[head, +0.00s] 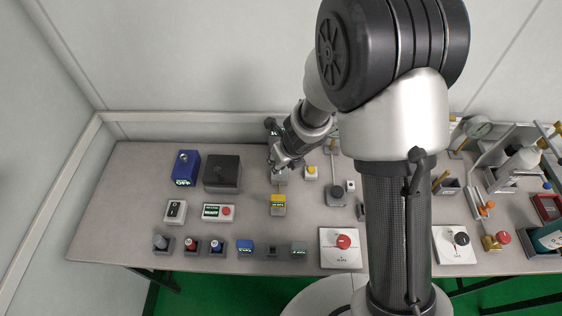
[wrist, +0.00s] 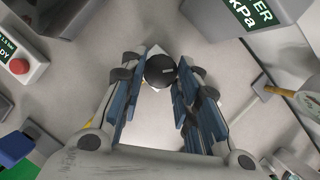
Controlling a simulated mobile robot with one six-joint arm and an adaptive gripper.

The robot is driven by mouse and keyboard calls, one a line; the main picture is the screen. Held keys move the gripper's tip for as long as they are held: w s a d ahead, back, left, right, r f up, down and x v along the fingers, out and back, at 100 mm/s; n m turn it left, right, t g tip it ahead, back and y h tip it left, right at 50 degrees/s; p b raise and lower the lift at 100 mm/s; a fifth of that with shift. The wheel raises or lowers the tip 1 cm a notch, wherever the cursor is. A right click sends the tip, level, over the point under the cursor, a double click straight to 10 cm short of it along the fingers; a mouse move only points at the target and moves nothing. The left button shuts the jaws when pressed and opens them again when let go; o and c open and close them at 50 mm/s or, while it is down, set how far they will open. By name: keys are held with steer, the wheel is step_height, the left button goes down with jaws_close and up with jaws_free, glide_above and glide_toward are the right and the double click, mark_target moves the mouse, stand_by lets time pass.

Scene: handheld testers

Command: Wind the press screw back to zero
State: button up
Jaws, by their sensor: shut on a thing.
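My gripper (wrist: 158,84) is shut on a round black knob (wrist: 161,70), which shows between the fingertips in the wrist view. The knob has a small pale mark on its top; I take it to be the press screw's. A grey unit with a green kPa display (wrist: 245,14) stands beside it at the upper right. In the head view my gripper (head: 279,165) points down at the back middle of the bench, and the knob is hidden there. The reading on the display is cut off in the wrist view.
On the bench (head: 130,225), a dark box (head: 222,174) and a blue box (head: 185,167) stand left of my gripper. A yellow-topped unit (head: 278,199) stands in front of it. A red button (wrist: 18,67) shows at the wrist view's left. My arm hides part of the right side.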

steer(key=shift+s+f+n, duration=0.15)
steer(key=shift+f+n, duration=0.05)
steer(key=shift+n, duration=0.4)
steer(key=o, duration=1.1)
steer(key=shift+w+r, duration=0.1)
steer(key=shift+w, duration=0.1)
steer(key=v, duration=1.2)
steer(key=shift+d, duration=0.25)
steer(key=shift+w+y, duration=0.25)
steer(key=shift+y, duration=0.05)
